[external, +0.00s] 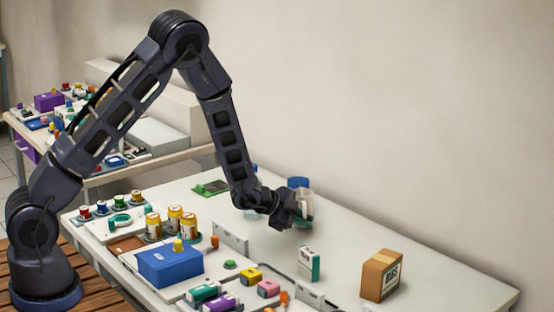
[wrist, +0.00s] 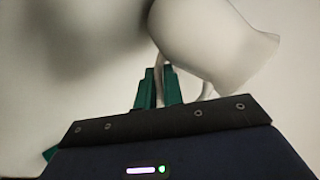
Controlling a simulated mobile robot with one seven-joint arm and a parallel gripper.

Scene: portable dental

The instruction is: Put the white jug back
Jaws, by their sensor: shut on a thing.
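The white jug (wrist: 205,42) fills the upper right of the wrist view, its spout pointing right. Its thin curved handle passes down between the two green fingers of my gripper (wrist: 160,88), which is shut on it. In the external view my gripper (external: 299,218) is low over the far part of the white table, with the pale jug (external: 306,201) at its fingers. The arm's end partly hides the jug there, so I cannot tell if its base touches the table.
A blue-topped item (external: 298,183) and a clear bottle (external: 254,205) stand close by. A white-green box (external: 309,263) and a brown box (external: 381,275) stand to the right. Several small items and a blue box (external: 170,264) crowd the front left. The table's right end is clear.

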